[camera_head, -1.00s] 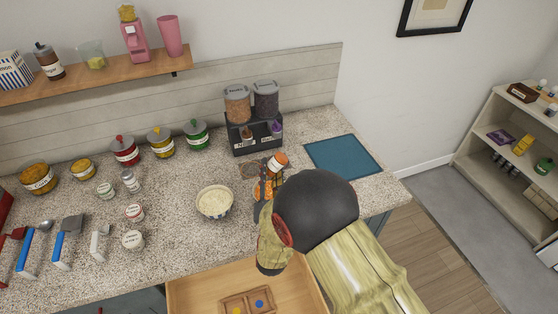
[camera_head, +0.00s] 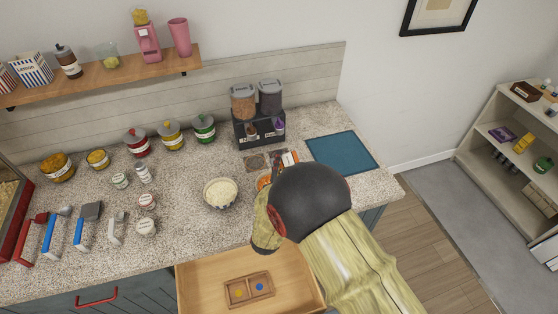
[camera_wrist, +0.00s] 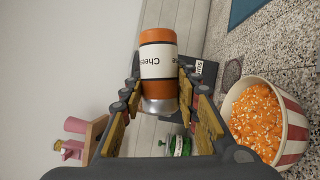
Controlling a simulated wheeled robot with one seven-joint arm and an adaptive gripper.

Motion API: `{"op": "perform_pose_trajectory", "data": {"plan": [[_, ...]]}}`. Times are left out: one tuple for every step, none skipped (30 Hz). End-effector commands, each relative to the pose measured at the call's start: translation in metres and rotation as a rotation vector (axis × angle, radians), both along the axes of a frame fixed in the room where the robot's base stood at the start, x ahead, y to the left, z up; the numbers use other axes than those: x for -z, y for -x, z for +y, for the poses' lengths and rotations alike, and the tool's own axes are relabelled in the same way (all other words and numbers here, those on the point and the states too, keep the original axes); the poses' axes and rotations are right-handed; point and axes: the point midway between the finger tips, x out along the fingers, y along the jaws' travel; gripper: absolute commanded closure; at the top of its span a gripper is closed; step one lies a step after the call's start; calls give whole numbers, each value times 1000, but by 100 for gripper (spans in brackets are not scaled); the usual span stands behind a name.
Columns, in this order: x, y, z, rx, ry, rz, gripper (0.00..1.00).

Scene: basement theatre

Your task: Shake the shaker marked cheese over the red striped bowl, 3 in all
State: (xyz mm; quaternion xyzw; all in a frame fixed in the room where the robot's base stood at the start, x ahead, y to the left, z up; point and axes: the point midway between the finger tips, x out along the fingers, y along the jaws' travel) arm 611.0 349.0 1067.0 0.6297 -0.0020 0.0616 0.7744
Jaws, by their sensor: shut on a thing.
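The shaker (camera_wrist: 158,62), with orange bands, a white label reading "Chee…" and a silver end, is between the fingers of my gripper (camera_wrist: 160,90), which is shut on it. It lies well over on its side against the room; its exact tilt cannot be told. The red striped bowl (camera_wrist: 294,138), full of orange popcorn, is at the right of the wrist view, close to the gripper and apart from the shaker. In the head view my arm hides most of the gripper and bowl; a bit of the shaker's white label (camera_head: 288,158) shows above the arm.
A bowl of pale popcorn (camera_head: 221,194) stands left of my arm. A two-jar dispenser (camera_head: 259,132) stands behind, and a blue mat (camera_head: 343,152) lies right. Several jars, small shakers and scoops stand left. An open drawer (camera_head: 205,288) juts out in front.

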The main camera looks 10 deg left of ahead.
Motion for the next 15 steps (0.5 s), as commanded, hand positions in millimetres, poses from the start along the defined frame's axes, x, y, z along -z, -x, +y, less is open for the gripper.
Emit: {"op": "perform_pose_trajectory", "data": {"plan": [[-5,-1,-1,0,-63,30,96],[-6,-1,-1,0,-104,51,96],[-6,-2,-2,0,-158,79,96],[-6,-2,-2,1,-198,100,96],[-7,-1,0,0,-231,117,96],[-9,0,1,-1,-274,140,96],[-10,1,2,-1,-308,157,96],[-11,1,3,-1,-341,175,96],[-13,2,5,0,-386,198,96],[-13,2,5,0,-419,215,96],[-14,3,6,0,-453,232,96],[-16,4,8,0,-497,255,96],[-17,4,9,0,-532,272,96],[-17,5,10,0,-564,291,96],[-19,5,11,0,-608,314,96]]}}
